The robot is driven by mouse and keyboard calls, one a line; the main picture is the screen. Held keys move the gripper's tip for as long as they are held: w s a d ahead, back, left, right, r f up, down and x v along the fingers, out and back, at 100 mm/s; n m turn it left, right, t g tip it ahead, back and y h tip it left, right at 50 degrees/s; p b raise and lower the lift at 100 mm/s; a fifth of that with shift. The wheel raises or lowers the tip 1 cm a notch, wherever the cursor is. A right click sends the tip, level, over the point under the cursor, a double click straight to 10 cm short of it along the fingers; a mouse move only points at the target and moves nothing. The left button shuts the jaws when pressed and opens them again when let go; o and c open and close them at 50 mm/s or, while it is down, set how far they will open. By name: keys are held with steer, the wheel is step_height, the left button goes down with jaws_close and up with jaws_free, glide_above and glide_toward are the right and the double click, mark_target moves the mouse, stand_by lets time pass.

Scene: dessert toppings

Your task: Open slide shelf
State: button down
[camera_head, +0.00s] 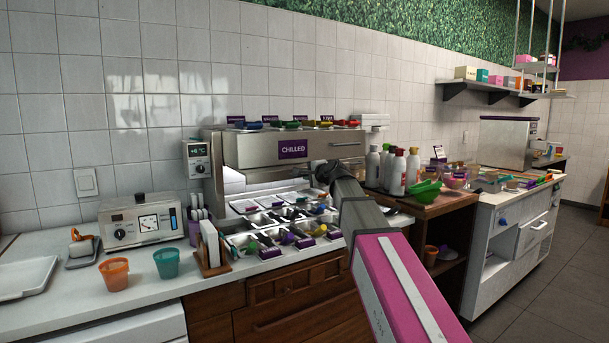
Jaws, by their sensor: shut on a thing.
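The chilled topping unit is a steel case with a purple CHILLED label. Its broad steel front panel (252,150), which looks like the slide shelf, stands above the open topping trays (243,207). My arm reaches in from the lower right. My dark gripper (318,170) is at the lower right part of this panel, just above the trays. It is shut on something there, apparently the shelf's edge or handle. The fingertips and the contact are too small and partly hidden by my wrist to see clearly.
Small coloured scoops (288,124) line the unit's top. An orange cup (115,274) and a teal cup (167,263) stand on the left counter. Wooden drawers (295,290) lie below.

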steer(key=f+v, duration=0.2)
steer(key=v, duration=0.9)
steer(key=shift+s+d+f, duration=0.1)
steer(key=shift+s+f, duration=0.05)
steer(key=c, duration=1.2)
jaws_free()
steer(key=v, duration=1)
steer(key=shift+s+d, duration=0.2)
steer(key=shift+s, duration=0.1)
